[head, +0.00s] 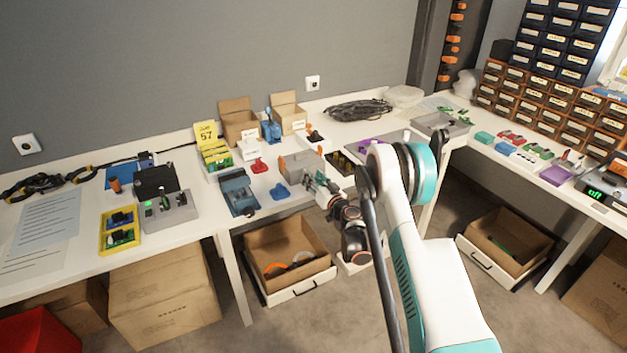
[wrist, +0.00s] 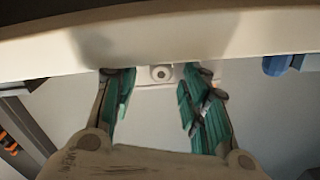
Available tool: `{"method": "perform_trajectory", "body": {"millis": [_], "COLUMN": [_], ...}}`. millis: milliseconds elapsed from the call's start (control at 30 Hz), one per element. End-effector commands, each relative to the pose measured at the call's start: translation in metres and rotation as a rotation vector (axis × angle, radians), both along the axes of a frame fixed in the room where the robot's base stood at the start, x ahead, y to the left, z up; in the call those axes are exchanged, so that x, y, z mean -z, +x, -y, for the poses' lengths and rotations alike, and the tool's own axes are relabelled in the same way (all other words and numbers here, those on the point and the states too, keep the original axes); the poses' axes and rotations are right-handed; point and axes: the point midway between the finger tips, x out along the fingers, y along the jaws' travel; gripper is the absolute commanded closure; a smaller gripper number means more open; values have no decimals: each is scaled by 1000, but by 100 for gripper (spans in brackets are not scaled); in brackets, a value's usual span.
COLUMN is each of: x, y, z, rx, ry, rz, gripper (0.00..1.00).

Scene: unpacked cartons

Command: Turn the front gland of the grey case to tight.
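The grey case (head: 297,165) stands near the front edge of the white table in the head view, just beyond my gripper (head: 319,183). In the wrist view my gripper (wrist: 157,92) is open, its teal fingers well apart with a gap between them. A small pale round fitting (wrist: 161,73) on a pale block shows between the fingertips. It looks like the gland, but I cannot be sure. Neither finger visibly touches it. The fingers hide part of the block. My gripper partly covers the case's front in the head view, so the gland's setting cannot be read there.
A blue block (head: 280,191) and a blue vise-like tool (head: 238,190) stand left of my gripper. A red piece (head: 259,166) lies behind them. Open cartons (head: 238,119) stand at the back. A grey box with a green button (head: 171,214) is further left. An open drawer (head: 300,288) juts below.

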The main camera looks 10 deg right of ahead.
Motion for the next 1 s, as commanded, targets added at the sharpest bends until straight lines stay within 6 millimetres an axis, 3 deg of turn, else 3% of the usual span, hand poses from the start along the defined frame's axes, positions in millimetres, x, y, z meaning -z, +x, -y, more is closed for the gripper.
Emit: {"method": "perform_trajectory", "body": {"millis": [267, 700, 1000], "x": [0, 0, 0], "y": [-9, -67, -73], "z": [3, 18, 20], "rx": [1, 1, 0], "ry": [0, 0, 0], "rz": [0, 0, 0], "gripper": [59, 59, 59]}}
